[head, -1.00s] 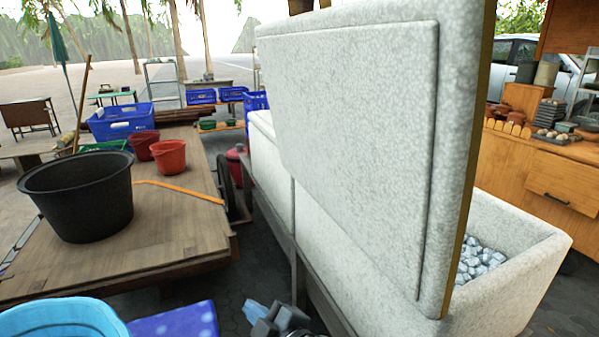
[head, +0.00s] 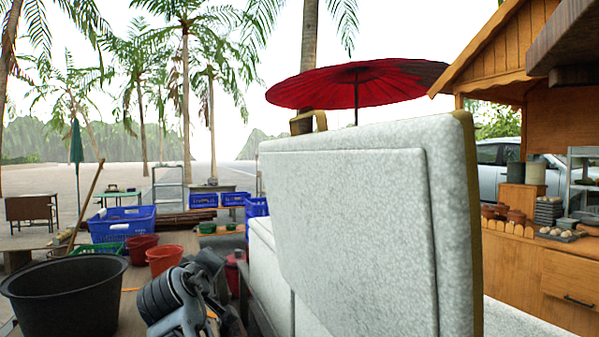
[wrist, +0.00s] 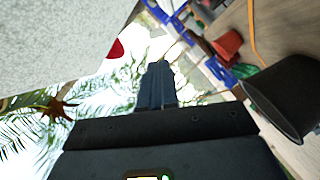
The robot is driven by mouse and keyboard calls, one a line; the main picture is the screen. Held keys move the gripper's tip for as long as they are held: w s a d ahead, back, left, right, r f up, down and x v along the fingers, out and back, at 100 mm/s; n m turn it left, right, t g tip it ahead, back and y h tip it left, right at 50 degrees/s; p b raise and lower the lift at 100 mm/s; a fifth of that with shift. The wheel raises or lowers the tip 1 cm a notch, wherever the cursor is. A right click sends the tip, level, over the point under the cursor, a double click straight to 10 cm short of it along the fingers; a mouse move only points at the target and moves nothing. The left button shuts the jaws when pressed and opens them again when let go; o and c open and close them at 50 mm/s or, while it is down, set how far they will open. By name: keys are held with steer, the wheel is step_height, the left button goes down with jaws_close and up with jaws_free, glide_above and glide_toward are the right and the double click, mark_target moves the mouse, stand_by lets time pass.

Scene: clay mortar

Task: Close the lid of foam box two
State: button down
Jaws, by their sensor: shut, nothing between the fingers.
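A large speckled white foam lid (head: 350,225) stands raised, nearly upright, in the middle right of the head view. A strip of its open foam box (head: 515,322) shows at the lower right; the inside is hidden. I see no label to tell which number the box is. The lid's white surface also seems to fill the upper left of the wrist view (wrist: 50,40). My gripper (wrist: 157,70) is shut and empty, apart from that white surface. In the head view my arm is at the lower middle, left of the lid.
Another white foam box (head: 264,262) stands behind the lid's left edge. A black tub (head: 66,300), red buckets (head: 163,259) and a blue crate (head: 122,224) are at left. A red umbrella (head: 350,82) spreads above. A wooden stall (head: 560,275) is at right.

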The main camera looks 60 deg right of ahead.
step_height(320, 180, up, 12)
steer(key=d+f+m+g, duration=0.1)
steer(key=d+m+g, duration=0.2)
steer(key=g, duration=0.1)
steer(key=s+a+r+m+g+y+b, duration=0.15)
steer(key=s+r, duration=0.35)
steer(key=r, duration=0.6)
steer(key=s+a+r+m+g+y, duration=0.1)
steer(key=s+r+m+y, duration=0.2)
steer(key=r, duration=0.7)
steer(key=s+a+r+g+y, duration=0.1)
steer(key=s+r+y, duration=0.1)
steer(key=s+r, duration=0.65)
steer(key=d+f, duration=0.5)
steer(key=d, duration=0.4)
steer(key=shift+f, duration=0.15)
steer(key=shift+w+d, duration=0.1)
steer(key=shift+p, duration=0.3)
